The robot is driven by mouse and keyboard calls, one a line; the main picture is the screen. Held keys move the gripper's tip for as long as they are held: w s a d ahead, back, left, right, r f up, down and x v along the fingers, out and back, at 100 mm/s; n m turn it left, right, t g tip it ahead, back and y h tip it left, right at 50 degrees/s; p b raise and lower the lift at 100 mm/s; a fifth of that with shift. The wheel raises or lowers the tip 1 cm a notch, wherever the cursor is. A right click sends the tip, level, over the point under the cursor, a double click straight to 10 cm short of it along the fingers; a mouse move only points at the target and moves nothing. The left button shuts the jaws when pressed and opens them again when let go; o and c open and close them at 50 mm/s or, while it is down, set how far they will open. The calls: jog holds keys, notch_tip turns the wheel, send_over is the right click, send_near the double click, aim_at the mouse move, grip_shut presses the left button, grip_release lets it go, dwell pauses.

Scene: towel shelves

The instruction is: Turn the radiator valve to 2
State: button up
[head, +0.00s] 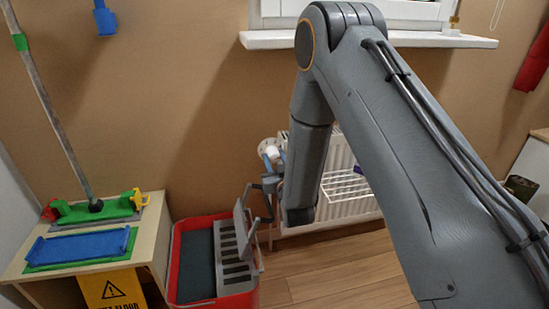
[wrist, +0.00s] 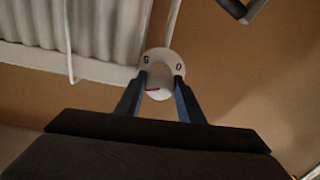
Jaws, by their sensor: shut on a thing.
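The radiator valve is a white round knob (wrist: 160,84) with a pale collar (wrist: 163,57) behind it in the wrist view. A short red mark shows on the knob's left side. Two dark characters show on the collar, one upper left that looks like a 5 and one at right that looks like a 0; the other numbers are hidden. My gripper (wrist: 159,80) is shut on the knob, with one blue-grey finger on each side. In the head view the white valve (head: 269,146) shows beside the radiator, and my arm hides part of that area.
The white radiator (head: 335,152) with a wire rack (head: 345,187) stands right of the valve, under a windowsill (head: 262,40). A red mop bucket (head: 188,222) with a grey wringer (head: 243,240) stands on the floor just below left. A wooden stand (head: 150,235) is further left.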

jog(key=n+p, duration=0.2)
jog(key=n, duration=0.3)
jog(key=shift+r, duration=0.1)
jog(key=n+p, duration=0.2)
jog(key=n, duration=0.2)
jog(key=shift+d+n, duration=0.1)
jog(key=shift+n, duration=0.2)
jog(key=n+p, duration=0.1)
jog(key=n, duration=0.4)
jog(key=shift+p, duration=0.4)
jog(key=shift+r+n+p, duration=0.1)
jog(key=shift+n+p, duration=0.5)
jog(key=shift+n, duration=1.6)
jog(key=o, duration=1.1)
jog(key=shift+d, duration=0.1)
jog(key=shift+c, duration=0.2)
